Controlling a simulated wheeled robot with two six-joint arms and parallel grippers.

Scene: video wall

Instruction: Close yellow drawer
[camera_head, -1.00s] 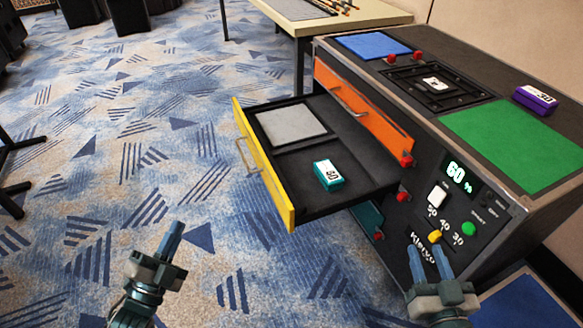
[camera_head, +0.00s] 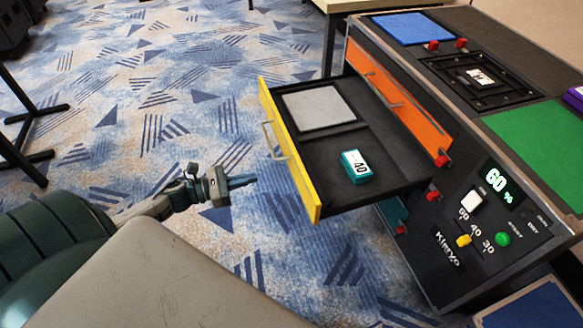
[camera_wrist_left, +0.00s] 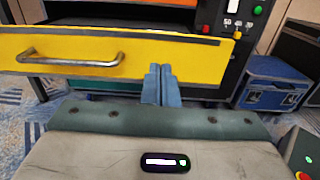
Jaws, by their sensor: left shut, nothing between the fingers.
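The yellow drawer (camera_head: 289,152) is pulled out from the black cabinet, its yellow front facing left. A grey handle (camera_head: 272,141) is on that front. Inside the drawer are a grey square pad (camera_head: 318,106) and a teal block marked 40 (camera_head: 356,167). My left gripper (camera_head: 243,181) is shut and empty, left of the drawer front, with a gap of floor between them. In the left wrist view, the yellow front (camera_wrist_left: 60,58) fills the upper left, and the blue fingertips (camera_wrist_left: 161,72) overlap its lower right part, right of the handle. My right gripper is out of view.
The cabinet (camera_head: 475,215) has an orange drawer (camera_head: 385,95) shut above, a 60% display, buttons and red knobs. A teal drawer is partly hidden below. A blue case (camera_wrist_left: 270,85) stands right of it. Carpeted floor (camera_head: 180,110) left of the drawer is clear.

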